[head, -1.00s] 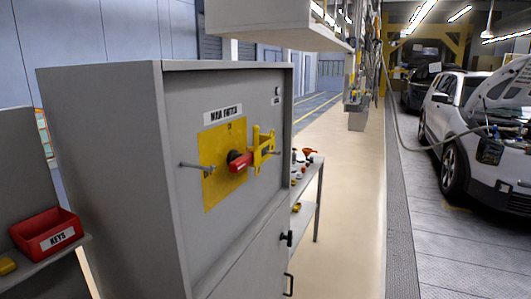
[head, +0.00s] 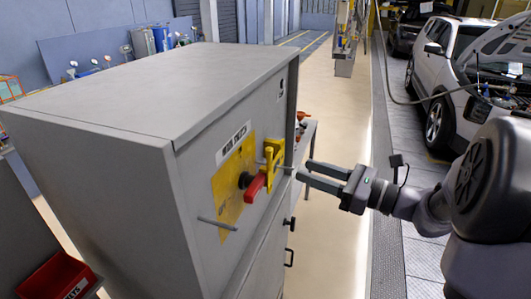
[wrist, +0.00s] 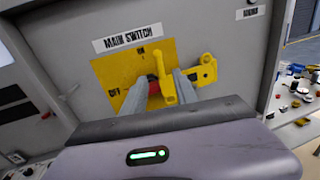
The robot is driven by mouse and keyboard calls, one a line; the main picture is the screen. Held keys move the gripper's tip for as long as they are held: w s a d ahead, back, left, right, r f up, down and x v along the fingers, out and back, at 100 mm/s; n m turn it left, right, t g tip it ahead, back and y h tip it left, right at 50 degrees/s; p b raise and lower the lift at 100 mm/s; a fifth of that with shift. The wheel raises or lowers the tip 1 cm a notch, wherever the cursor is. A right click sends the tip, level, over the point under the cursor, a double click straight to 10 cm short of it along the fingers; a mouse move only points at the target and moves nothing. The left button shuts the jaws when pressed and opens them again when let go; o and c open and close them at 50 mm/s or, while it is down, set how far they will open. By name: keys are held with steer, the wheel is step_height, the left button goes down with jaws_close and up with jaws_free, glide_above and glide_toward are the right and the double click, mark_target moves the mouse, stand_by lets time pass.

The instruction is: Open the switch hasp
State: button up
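The switch hasp (head: 272,168) is a yellow bracket on the front of the grey cabinet, beside the red switch handle (head: 256,187). Both sit on or near a yellow plate (head: 229,192). In the wrist view the hasp (wrist: 207,71) has a holed plate at right and an upright yellow bar (wrist: 160,72). My gripper (head: 303,171) is open and empty, its two fingers spread and pointing at the hasp from the right. In the wrist view the fingertips (wrist: 165,82) lie either side of the yellow bar's lower part; contact cannot be told. The red handle is mostly hidden there.
A red keys bin (head: 57,277) is at lower left. A table with small parts (wrist: 298,100) stands just right of the cabinet.

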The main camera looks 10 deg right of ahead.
mark_target(269, 169)
steer(key=x, duration=1.1)
steer(key=shift+a+p, duration=0.15)
steer(key=shift+p, duration=0.15)
jaws_close()
stand_by(0.7)
